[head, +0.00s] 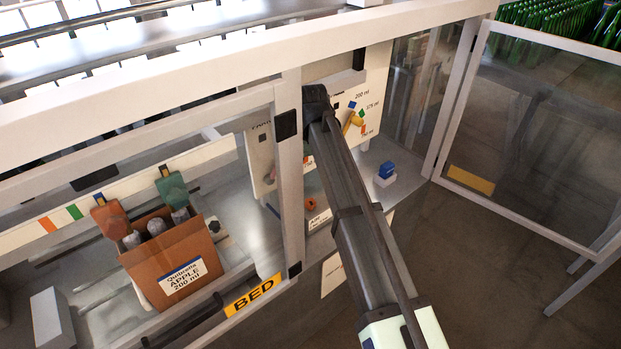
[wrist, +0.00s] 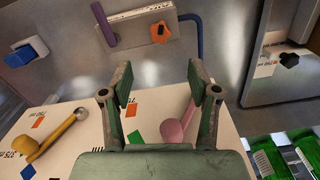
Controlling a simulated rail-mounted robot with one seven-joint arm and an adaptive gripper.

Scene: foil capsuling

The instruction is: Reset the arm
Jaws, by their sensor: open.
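My gripper (wrist: 160,85) shows in the wrist view with its two fingers spread and nothing between them. Beyond it is a pale marked board (wrist: 75,140) with coloured squares. A yellow tool with a round end (wrist: 55,138) is on the board at left, and a pink one (wrist: 177,132) is seen close by the right finger. Whether the fingers touch the board cannot be told. In the head view, a long dark arm-like link runs from the centre to the bottom edge; I cannot make out my gripper's fingers there.
A glazed door (head: 535,130) stands at right. Bare floor shows at lower right.

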